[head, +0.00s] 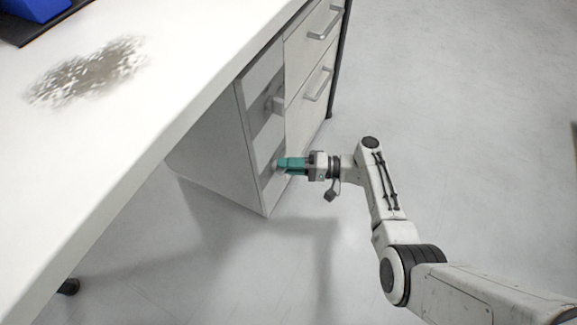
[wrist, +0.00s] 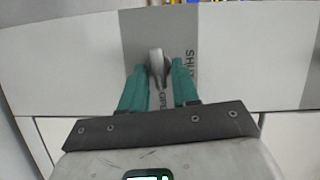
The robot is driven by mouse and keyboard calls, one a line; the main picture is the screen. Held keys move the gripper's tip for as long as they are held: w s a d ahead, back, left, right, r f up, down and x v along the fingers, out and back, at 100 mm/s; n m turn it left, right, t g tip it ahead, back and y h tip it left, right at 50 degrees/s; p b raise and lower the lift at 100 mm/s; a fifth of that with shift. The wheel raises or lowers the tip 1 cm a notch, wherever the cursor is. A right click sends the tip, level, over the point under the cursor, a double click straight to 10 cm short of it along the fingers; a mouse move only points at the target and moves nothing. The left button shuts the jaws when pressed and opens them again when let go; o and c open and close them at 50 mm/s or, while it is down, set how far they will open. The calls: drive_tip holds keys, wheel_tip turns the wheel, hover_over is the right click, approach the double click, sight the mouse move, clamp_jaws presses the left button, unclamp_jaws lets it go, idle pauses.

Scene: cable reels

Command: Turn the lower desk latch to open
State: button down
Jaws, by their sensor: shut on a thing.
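The lower desk latch (wrist: 156,58) is a grey metal knob on a darker grey plate (wrist: 140,28) on the desk's drawer unit. The plate carries lettering that reads "SHUT" and, partly hidden, "OPEN". My gripper (wrist: 158,68) has its green fingers on both sides of the latch, shut on it. In the head view my gripper (head: 284,165) reaches the lower front of the drawer unit from the right, and its fingers mostly hide the lower latch there.
An upper latch (head: 275,103) sits above on the same front. Drawers with handles (head: 318,84) are beside it. The white desktop (head: 130,130) overhangs at left, with a speckled grey patch (head: 88,72) and a blue object (head: 33,8). The grey floor (head: 480,130) at right is clear.

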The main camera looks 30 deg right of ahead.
drive_tip(key=shift+f+m, duration=0.15)
drive_tip(key=shift+m, duration=0.35)
drive_tip(key=c, duration=1.2)
unclamp_jaws()
drive_tip(key=shift+o, duration=0.2)
drive_tip(key=shift+d, duration=0.1)
drive_tip(key=v, duration=1)
drive_tip(key=shift+d+p, duration=0.3)
drive_tip(key=shift+p, duration=0.15)
drive_tip(key=shift+s+f, duration=0.2)
